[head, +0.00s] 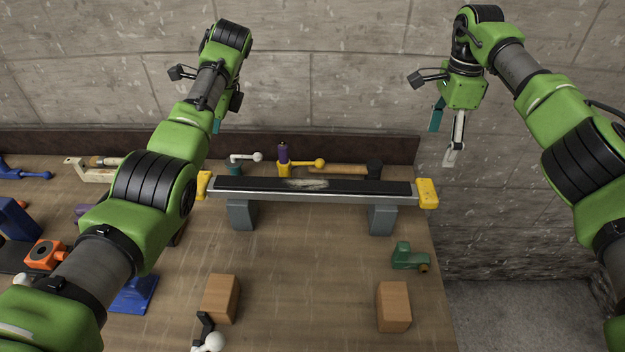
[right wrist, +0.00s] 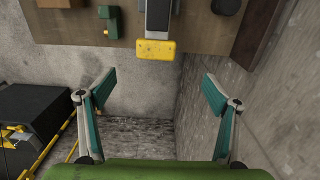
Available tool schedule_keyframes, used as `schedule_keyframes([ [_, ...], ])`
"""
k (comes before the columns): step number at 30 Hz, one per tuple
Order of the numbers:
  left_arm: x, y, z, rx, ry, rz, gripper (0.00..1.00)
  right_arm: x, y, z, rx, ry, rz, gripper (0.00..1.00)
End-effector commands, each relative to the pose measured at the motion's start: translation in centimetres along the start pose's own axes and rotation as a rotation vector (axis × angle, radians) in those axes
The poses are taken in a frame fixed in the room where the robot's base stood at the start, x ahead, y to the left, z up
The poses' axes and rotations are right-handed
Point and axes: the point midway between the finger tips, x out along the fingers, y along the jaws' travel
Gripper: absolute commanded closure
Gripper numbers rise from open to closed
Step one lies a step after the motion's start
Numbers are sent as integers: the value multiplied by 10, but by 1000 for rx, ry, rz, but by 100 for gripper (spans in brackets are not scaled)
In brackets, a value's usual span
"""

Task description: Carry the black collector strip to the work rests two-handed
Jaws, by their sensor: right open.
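The black collector strip (head: 255,184) lies level in a pale metal carrier with yellow end pieces. It rests across two grey blocks (head: 241,213) (head: 383,219) at the back of the bench. A pale worn patch shows on its top. The carrier's right yellow end (head: 427,193) also shows in the right wrist view (right wrist: 155,49). My right gripper (head: 446,138) is open and empty, above and right of that end; its spread fingers (right wrist: 158,92) show in the right wrist view. My left gripper (head: 217,127) is mostly hidden behind its own arm, near the strip's left end; its jaws are unclear.
Two wooden blocks (head: 220,298) (head: 394,306) stand apart on the front of the bench (head: 310,270). A green part (head: 408,257) lies near the right edge. Yellow-handled and wooden-handled tools (head: 338,169) lie behind the strip. Blue and orange parts (head: 44,254) crowd the left. A concrete wall rises behind.

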Motion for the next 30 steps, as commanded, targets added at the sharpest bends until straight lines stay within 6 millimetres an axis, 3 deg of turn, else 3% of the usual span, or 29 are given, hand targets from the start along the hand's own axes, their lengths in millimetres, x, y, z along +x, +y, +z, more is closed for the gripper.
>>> schedule_keyframes([
  [11, 7, 0, 0, 0, 0, 1, 18, 7, 0, 0, 0, 0, 2, 18],
  [30, 118, 1, 0, 0, -1, 3, 18, 118, 1, 0, 1, -1, 3, 18],
])
